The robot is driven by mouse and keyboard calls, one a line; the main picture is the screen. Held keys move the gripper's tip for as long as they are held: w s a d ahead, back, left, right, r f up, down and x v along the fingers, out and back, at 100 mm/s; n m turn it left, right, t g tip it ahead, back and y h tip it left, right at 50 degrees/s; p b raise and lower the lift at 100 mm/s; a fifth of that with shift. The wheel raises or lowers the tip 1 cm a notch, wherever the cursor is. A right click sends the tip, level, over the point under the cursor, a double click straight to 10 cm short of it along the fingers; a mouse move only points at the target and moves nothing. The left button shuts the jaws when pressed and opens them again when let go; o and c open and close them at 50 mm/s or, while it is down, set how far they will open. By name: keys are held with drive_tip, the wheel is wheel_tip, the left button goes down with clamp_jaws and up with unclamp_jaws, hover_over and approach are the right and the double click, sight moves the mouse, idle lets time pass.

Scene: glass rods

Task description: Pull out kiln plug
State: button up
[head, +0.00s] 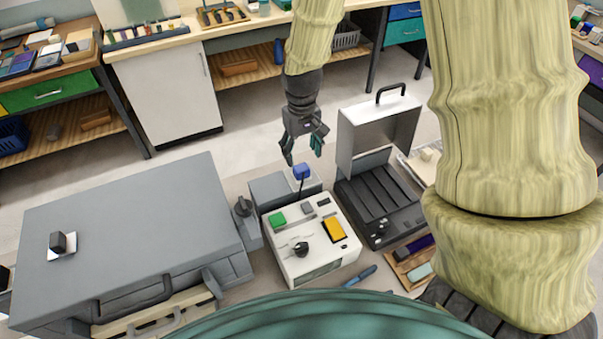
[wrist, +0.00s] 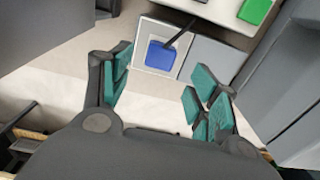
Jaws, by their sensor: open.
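The blue plug (head: 302,172) sits in a light square plate on top of a low grey block (head: 268,189). A dark cord runs from the plug toward the white control box (head: 307,262). My gripper (head: 304,152) is open and empty, pointing down above and a little behind the plug. In the wrist view the blue plug (wrist: 161,55) lies ahead of the gap between my green-padded fingers (wrist: 160,82), apart from both. How deep the plug sits cannot be told.
The control box carries a green button, a yellow panel and a black knob. A large grey lidded case (head: 135,225) stands at left. A black unit with a raised lid (head: 378,130) stands at right, near my gripper. A blue-handled tool (head: 360,276) lies in front.

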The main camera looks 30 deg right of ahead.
sight(301, 167)
wheel_tip(301, 167, down, 4)
drive_tip(key=b, duration=0.3)
drive_tip(key=shift+f, duration=0.2)
drive_tip(key=shift+f+b, duration=0.4)
drive_tip(key=shift+f, duration=1.2)
drive_tip(key=shift+p, duration=0.5)
clamp_jaws()
drive_tip(key=shift+w+r, duration=0.1)
drive_tip(key=shift+r, duration=0.05)
drive_tip(key=shift+r, duration=0.1)
drive_tip(key=shift+r+p, duration=2.3)
drive_tip(key=shift+r, duration=0.35)
